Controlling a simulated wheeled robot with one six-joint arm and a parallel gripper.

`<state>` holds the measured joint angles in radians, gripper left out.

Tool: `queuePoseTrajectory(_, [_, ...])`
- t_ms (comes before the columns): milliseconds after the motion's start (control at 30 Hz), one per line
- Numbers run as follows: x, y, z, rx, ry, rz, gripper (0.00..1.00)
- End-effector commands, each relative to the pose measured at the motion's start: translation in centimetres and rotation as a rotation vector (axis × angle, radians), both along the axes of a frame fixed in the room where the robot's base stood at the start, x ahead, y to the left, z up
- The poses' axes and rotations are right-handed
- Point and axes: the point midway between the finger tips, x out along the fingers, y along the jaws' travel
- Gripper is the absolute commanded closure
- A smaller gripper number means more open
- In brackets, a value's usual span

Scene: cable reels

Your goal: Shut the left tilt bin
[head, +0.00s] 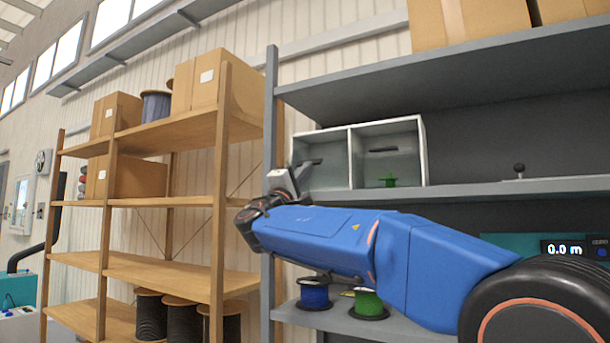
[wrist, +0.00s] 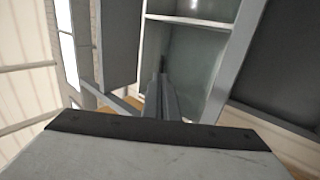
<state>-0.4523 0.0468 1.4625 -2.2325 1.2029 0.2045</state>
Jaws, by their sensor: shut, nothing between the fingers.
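A pale grey two-compartment tilt-bin unit (head: 350,158) stands on the grey metal shelf. Its left compartment (head: 335,158) is partly covered by my gripper, and I cannot tell from these views how far the left bin is tilted. My gripper (head: 318,162) is shut and empty at the left compartment's opening. In the wrist view the closed fingers (wrist: 162,78) point into a pale compartment (wrist: 188,62); contact cannot be told.
A grey shelf upright (head: 272,120) stands just left of the unit. A blue reel (head: 314,293) and a green reel (head: 369,303) sit on the shelf below my arm. A wooden rack (head: 219,200) with boxes stands to the left. The grey shelf right of the unit is mostly clear.

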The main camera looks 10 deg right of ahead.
Motion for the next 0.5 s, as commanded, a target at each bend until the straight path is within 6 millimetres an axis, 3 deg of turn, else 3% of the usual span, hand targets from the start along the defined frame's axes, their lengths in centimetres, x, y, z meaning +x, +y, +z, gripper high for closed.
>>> queuePoseTrajectory(500, [1.9,-1.5,3.8,0.236,0.272,0.002,1.0])
